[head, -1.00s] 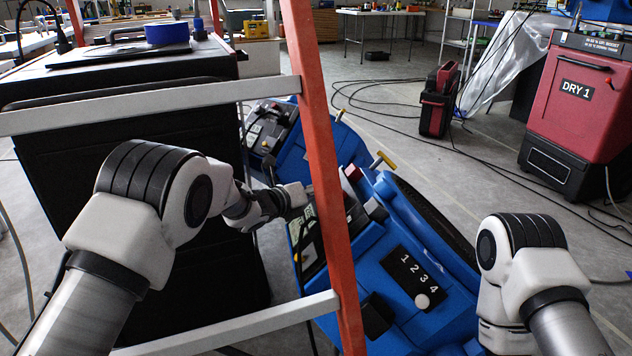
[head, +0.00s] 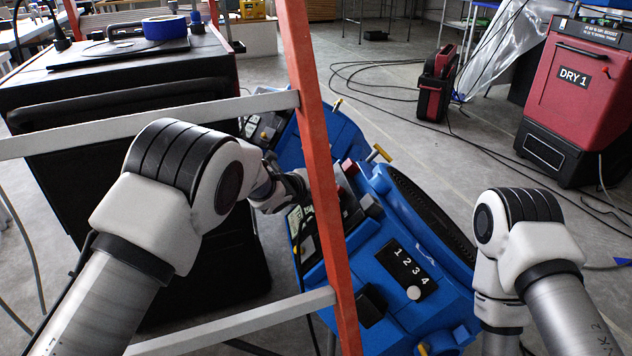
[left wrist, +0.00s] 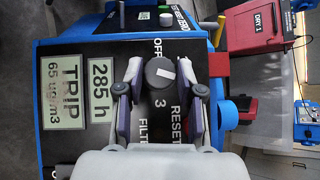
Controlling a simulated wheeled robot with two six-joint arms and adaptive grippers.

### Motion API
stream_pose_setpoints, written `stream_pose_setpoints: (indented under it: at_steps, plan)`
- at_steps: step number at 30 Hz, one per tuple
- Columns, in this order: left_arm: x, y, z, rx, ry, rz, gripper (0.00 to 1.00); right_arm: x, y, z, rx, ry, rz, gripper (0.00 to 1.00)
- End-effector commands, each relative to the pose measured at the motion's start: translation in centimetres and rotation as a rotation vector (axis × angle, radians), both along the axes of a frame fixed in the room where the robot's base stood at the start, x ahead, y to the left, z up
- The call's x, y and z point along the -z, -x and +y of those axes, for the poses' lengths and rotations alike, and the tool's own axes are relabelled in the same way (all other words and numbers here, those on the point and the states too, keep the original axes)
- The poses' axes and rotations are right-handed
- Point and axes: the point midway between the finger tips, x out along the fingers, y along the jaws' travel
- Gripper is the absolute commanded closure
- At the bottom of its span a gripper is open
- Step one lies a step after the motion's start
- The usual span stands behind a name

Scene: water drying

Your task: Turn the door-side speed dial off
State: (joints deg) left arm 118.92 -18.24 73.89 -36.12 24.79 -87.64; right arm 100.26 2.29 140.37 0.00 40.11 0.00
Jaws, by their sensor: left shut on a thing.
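A dark round dial (left wrist: 157,76) with a white mark sits on the black control panel (left wrist: 110,48) of a blue machine (head: 385,250). In the left wrist view OFF is printed above the dial and a 3 below it; the white mark points to the lower right. My left gripper (left wrist: 161,70) is shut on this dial, one finger on each side. In the head view the left gripper (head: 298,184) reaches the panel behind the orange ladder rail, and the dial is hidden there. My right arm is at the right, but its gripper is out of view.
An orange ladder rail (head: 318,150) with pale rungs stands between me and the panel. A black cabinet (head: 120,130) is at the left. A second blue machine (head: 318,135) is behind. A red DRY 1 unit (head: 585,95) stands at the right; cables cross the open floor.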

Motion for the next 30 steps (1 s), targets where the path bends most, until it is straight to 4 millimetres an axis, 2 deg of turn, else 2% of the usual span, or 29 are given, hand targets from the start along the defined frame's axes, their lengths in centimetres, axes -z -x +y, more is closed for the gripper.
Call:
stream_pose_setpoints:
  at_steps: [6,7,9,20,25,30]
  plan:
    - [0.0,0.0,0.0,-0.001,0.001,-0.001,0.98,0.0,0.0,0.0,0.0,0.0,0.0,0.6]
    - [0.0,0.0,0.0,-0.001,0.001,-0.001,0.59,0.0,0.0,0.0,0.0,0.0,0.0,0.6]
    - [0.0,0.0,0.0,-0.001,0.001,-0.001,0.38,0.0,0.0,0.0,0.0,0.0,0.0,0.6]
    - [-0.2,0.2,0.2,0.0,0.0,-0.002,0.38,0.0,0.0,0.0,0.0,0.0,0.0,0.6]
    - [-1.5,2.3,1.3,0.0,-0.001,-0.001,0.38,0.0,0.0,0.0,0.0,0.0,0.0,0.6]
    - [-3.5,5.9,3.2,-0.001,0.0,-0.001,0.38,0.0,0.0,0.0,0.0,0.0,0.0,0.6]
